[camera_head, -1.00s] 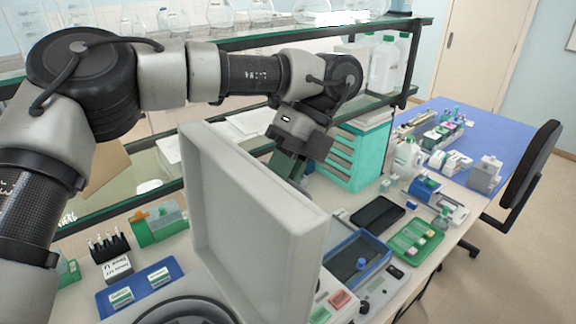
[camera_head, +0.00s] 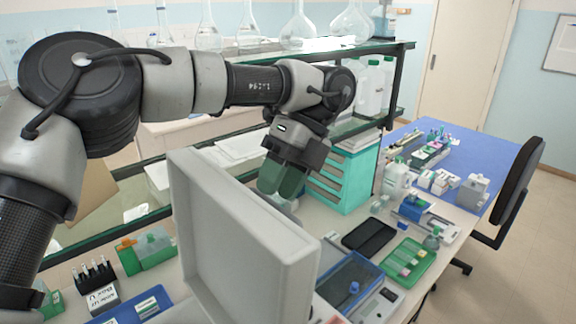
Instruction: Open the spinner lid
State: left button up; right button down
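The spinner lid (camera_head: 235,240) is a pale grey, thick square panel standing upright, tilted open, in the middle foreground. The spinner's body is below the picture's lower edge. My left arm reaches across from the left, above and behind the lid. My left gripper (camera_head: 280,180) hangs just behind the lid's upper right edge, with its green fingers pointing down. The fingers look apart from the lid and hold nothing that I can see. How far apart they are is hard to tell. My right gripper is not in view.
A glass shelf with flasks and white bottles (camera_head: 374,85) runs behind. A teal drawer unit (camera_head: 342,180) stands right of the gripper. A blue tray (camera_head: 347,283), a green tray (camera_head: 408,262) and a black pad (camera_head: 369,236) lie right of the lid. A green box (camera_head: 147,250) is at left.

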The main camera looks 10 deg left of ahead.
pick_arm(q)
jog(key=shift+v, duration=2.15)
jog(key=shift+d, duration=0.15)
jog(key=shift+f, duration=0.1)
